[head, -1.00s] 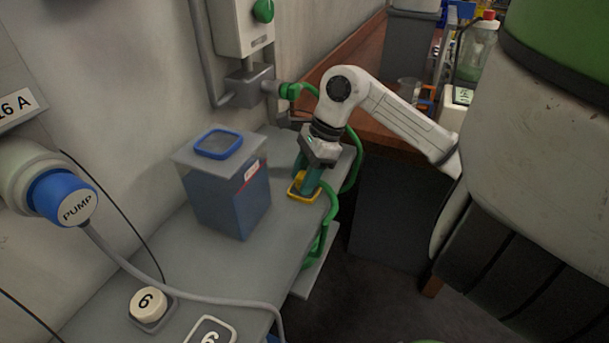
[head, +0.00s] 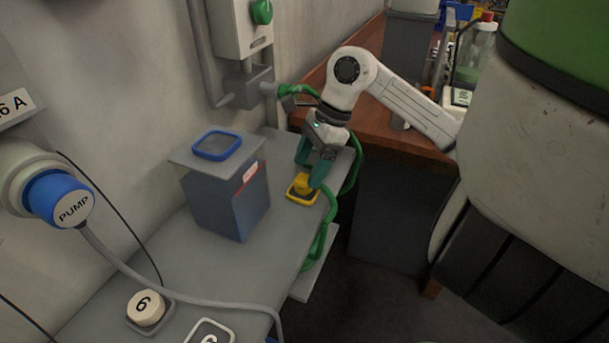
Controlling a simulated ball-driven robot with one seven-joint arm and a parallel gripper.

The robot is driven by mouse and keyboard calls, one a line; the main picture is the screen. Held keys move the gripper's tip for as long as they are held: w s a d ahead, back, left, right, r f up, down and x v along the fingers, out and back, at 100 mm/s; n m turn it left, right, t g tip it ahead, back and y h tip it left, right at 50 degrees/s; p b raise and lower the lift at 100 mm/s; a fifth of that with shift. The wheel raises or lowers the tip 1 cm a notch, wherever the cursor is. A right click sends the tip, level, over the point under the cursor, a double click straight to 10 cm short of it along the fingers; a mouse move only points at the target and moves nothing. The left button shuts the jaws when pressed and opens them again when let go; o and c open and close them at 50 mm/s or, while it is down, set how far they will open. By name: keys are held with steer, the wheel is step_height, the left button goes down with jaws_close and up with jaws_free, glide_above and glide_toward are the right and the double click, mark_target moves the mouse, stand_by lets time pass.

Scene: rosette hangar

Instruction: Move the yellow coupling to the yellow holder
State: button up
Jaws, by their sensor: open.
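The yellow coupling (head: 304,183) stands at the yellow holder (head: 293,194), a small yellow-edged square near the right edge of the grey bench. It looks seated there and roughly upright, though its right side is partly hidden. My gripper (head: 310,167) is open just above the coupling, with its teal fingers spread and pointing down. The right finger reaches down close to the coupling; I cannot tell whether it touches. Nothing shows between the fingers.
A green hose (head: 329,215) loops along the bench's right edge beside the holder. A blue-grey bin (head: 225,200) stands left of the holder. A wooden counter (head: 385,140) lies behind.

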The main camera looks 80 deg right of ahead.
steer(key=v, duration=0.7)
stand_by(0.6)
